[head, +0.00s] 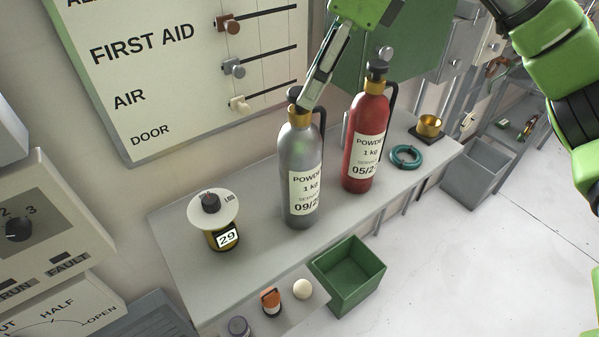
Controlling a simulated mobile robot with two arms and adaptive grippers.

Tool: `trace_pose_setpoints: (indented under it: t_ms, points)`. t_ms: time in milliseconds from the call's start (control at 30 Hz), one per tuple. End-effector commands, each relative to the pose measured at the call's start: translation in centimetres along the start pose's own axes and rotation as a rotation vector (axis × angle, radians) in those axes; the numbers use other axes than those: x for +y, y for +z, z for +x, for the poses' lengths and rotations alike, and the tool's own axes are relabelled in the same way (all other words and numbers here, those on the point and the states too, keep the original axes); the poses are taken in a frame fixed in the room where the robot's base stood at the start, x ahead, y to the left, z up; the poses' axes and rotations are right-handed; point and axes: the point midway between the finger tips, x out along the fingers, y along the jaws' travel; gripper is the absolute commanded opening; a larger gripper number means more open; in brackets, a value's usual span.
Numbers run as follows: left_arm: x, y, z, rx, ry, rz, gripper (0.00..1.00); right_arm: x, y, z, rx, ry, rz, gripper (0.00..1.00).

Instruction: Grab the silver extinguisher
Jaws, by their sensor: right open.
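The silver extinguisher (298,170) stands upright on a grey shelf. It has a brass-coloured neck, a black top and handle, and a white label reading POWDER 1 kg. My right gripper (311,101) comes down from the top of the head view, and its fingers reach the neck and top of the silver extinguisher. The gripper is open, and the fingers hide part of the neck. I cannot tell whether they touch it. A red extinguisher (366,143) with a similar label stands upright just to the right. My left gripper is not in view.
A green bin (349,274) sits below the front edge. A labelled wall board (160,75) stands behind.

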Motion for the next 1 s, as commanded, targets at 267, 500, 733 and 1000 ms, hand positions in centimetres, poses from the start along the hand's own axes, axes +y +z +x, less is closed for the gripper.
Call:
trace_pose_setpoints:
  t_ms: [267, 500, 733, 1000]
  points:
    - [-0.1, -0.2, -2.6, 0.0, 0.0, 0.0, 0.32, 0.0, 0.8, 2.7, 0.001, 0.004, -0.001, 0.46]
    - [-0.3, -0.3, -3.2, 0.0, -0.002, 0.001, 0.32, -0.1, 0.7, 5.2, 0.0, 0.0, 0.001, 0.46]
    - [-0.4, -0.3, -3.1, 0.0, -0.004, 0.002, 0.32, -0.1, 0.6, 5.2, -0.001, -0.001, 0.0, 0.38]
    - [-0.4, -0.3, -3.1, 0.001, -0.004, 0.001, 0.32, -0.1, 0.7, 5.2, -0.001, 0.0, 0.0, 0.0]
